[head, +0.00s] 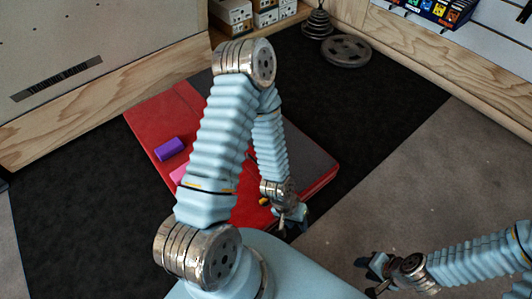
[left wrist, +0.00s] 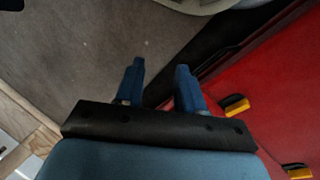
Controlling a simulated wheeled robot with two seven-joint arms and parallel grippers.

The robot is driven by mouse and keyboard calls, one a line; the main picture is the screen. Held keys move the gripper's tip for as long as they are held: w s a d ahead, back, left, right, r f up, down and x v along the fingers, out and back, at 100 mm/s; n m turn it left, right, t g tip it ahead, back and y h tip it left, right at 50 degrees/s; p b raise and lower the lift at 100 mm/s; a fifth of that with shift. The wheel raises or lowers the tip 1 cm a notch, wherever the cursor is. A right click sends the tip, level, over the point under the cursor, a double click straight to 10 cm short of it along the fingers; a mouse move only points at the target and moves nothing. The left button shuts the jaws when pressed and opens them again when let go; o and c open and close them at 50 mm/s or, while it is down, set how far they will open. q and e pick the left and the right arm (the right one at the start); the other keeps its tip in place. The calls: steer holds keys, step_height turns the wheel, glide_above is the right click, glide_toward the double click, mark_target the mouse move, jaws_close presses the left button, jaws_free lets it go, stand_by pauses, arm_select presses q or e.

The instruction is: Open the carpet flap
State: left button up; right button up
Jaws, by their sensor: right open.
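A red crash pad (head: 148,122) lies on the dark mat, partly hidden behind my left arm. A dark grey panel (head: 308,160) with a red edge covers its right part and looks like the carpet flap, lying flat. My left gripper (head: 292,222) is at the pad's near right corner. In the left wrist view my left gripper (left wrist: 159,68) is open and empty, its blue fingers apart, beside the pad's red side (left wrist: 270,90) and a yellow tab (left wrist: 237,106). My right gripper (head: 374,274) is open over the carpet, apart from the pad.
A purple block (head: 169,149) and a partly hidden pink block (head: 180,174) lie on the pad. Weight plates (head: 346,50) and a stacked weight (head: 317,24) stand at the back. Wooden-edged walls border the floor. Brown carpet (head: 420,160) at right is clear.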

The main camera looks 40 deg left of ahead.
arm_select(q)
steer(key=w+a+f+n+y+b, duration=0.1)
steer(key=w+a+n+b, duration=0.15)
steer(key=w+a, duration=0.4)
steer(key=w+a+f+n+y+b, duration=0.1)
steer(key=w+a+n+y, duration=0.2)
steer(key=a, duration=0.6)
steer(key=n+t+b, duration=0.1)
steer(key=n+b, duration=0.2)
steer(key=n, duration=0.4)
glide_toward(255, 161)
steer(key=shift+h, duration=0.3)
steer(key=f, duration=0.2)
steer(key=f+b, duration=0.1)
steer(key=f, duration=0.2)
steer(key=w+f+b, duration=0.1)
steer(key=f, duration=0.1)
steer(key=shift+w+a+f, duration=0.1)
steer(key=shift+f, duration=0.15)
jaws_close()
